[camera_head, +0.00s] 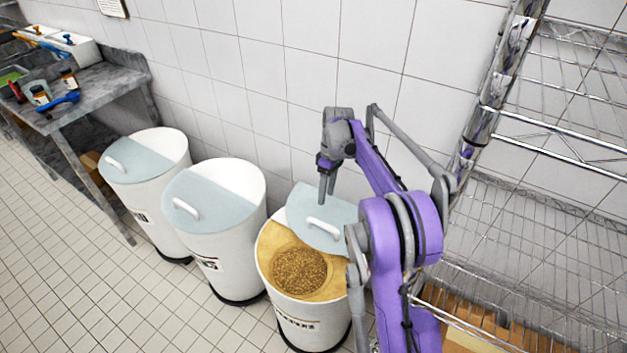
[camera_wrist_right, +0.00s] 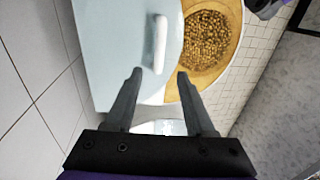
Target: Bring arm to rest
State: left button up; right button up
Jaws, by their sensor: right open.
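My right arm is purple and grey and reaches over the nearest white bin (camera_head: 305,318). My right gripper (camera_head: 327,200) is above the bin's pale blue lid (camera_head: 312,215), near its white handle (camera_head: 323,229). In the right wrist view the two fingers of the gripper (camera_wrist_right: 158,80) are spread apart with nothing held between them. The lid (camera_wrist_right: 115,35) and its handle (camera_wrist_right: 160,45) lie beyond the fingertips. The lid is off the front half of the bin, and brown grain-like contents (camera_head: 299,270) show inside. My left gripper is not in view.
Two more white bins with half lids (camera_head: 145,160) (camera_head: 212,195) stand in a row to the left. A wire shelf rack (camera_head: 560,130) stands close on the right. A grey table (camera_head: 95,90) with jars and tools is at the far left. Tiled floor (camera_head: 100,290) is clear in front.

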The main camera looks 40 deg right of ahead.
jog(key=s+a+r+m+t+h+p, duration=0.1)
jog(key=s+a+r, duration=0.35)
jog(key=a, duration=0.35)
jog(key=s+a+r+m+t+h+p, duration=0.1)
jog(key=s+a+r+t, duration=0.15)
jog(key=s+a, duration=0.4)
jog(key=s+a+f+m+t+p, duration=0.2)
jog(key=s+a, duration=0.8)
jog(key=s, duration=0.2)
jog(key=shift+s+a+f+t, duration=0.25)
jog(key=shift+s+t, duration=0.05)
jog(key=shift+t, duration=0.05)
